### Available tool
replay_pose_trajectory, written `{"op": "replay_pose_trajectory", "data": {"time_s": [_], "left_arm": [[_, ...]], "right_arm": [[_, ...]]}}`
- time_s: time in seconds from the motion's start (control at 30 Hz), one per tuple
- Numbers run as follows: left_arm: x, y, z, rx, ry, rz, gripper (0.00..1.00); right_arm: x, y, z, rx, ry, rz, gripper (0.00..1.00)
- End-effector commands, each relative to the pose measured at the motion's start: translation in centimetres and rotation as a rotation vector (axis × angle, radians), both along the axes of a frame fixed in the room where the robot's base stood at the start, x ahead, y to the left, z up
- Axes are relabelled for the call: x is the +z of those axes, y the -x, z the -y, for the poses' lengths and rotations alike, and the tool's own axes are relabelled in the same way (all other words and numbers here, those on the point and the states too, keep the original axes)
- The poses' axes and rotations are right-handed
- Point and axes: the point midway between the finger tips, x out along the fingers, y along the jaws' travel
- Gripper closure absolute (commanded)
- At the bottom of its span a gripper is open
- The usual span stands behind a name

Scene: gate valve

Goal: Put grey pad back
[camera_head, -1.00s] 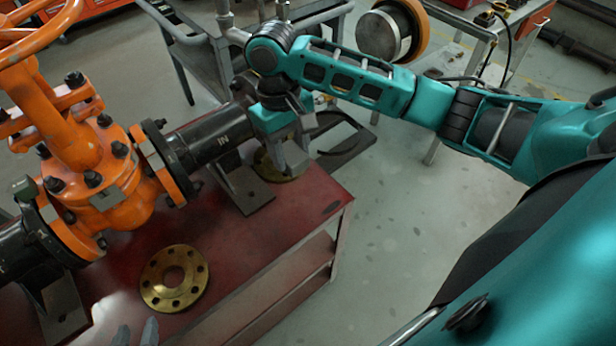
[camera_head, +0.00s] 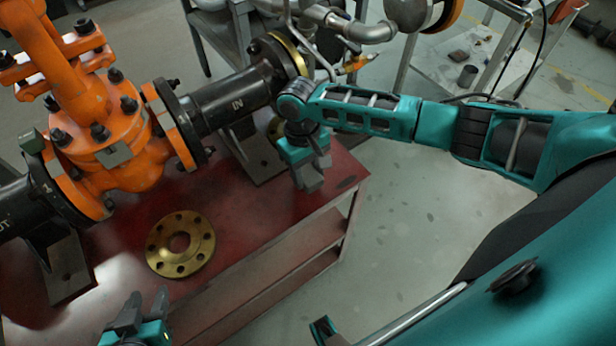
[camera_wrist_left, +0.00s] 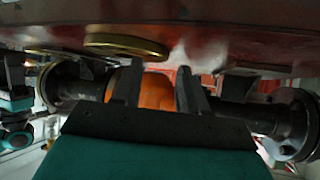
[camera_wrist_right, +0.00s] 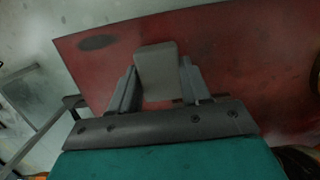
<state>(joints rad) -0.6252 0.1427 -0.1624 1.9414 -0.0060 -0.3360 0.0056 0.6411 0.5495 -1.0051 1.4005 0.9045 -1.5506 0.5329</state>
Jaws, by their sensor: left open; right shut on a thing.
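The grey pad (camera_wrist_right: 158,70) is a small flat grey block with rounded corners. It sits between the fingers of my right gripper (camera_wrist_right: 160,88) in the right wrist view, over the red table. In the head view my right gripper (camera_head: 312,183) points down near the table's right end, and the pad is hard to tell from the fingers there. My left gripper (camera_head: 145,302) is open at the table's front edge, near a brass flange. Its two fingers stand apart and empty in the left wrist view (camera_wrist_left: 158,88).
An orange gate valve (camera_head: 105,135) with black pipes stands along the red table (camera_head: 240,215). The brass flange (camera_head: 158,262) lies flat in front of it. A small grey-green block (camera_head: 32,140) sits on the valve's left flange. Bare table lies right of the brass flange.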

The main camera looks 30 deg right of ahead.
Motion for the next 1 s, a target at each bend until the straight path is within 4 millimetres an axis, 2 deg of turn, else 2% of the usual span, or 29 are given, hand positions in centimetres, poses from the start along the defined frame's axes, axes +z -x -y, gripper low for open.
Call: {"op": "replay_pose_trajectory", "data": {"time_s": [0.03,0.13,0.5,0.53,0.6,0.8,1.0], "left_arm": [[-0.5,0.0,0.0,0.000,0.001,-0.002,0.57],[-0.7,0.0,0.1,-0.001,0.002,-0.009,0.57],[-0.2,-0.3,0.5,-0.007,0.009,0.000,0.57],[-0.2,-0.3,0.5,-0.007,0.009,0.000,0.57],[-0.2,-0.3,0.5,-0.007,0.009,0.001,0.57],[-0.2,-0.3,0.5,-0.007,0.009,0.001,0.57],[-0.1,-0.3,0.5,-0.006,0.008,0.002,0.57]], "right_arm": [[-1.2,0.0,0.0,0.000,0.000,-0.003,0.77],[-2.3,0.0,0.0,0.000,0.001,-0.002,0.77],[-2.6,0.0,0.0,0.000,0.000,0.000,0.77],[-2.6,0.0,0.0,0.000,0.000,0.000,0.52],[-2.6,0.0,0.0,0.000,0.000,0.000,0.45],[-2.6,0.0,0.0,0.000,0.000,0.000,0.28],[-2.6,0.0,0.0,0.000,0.000,0.000,0.28]]}}
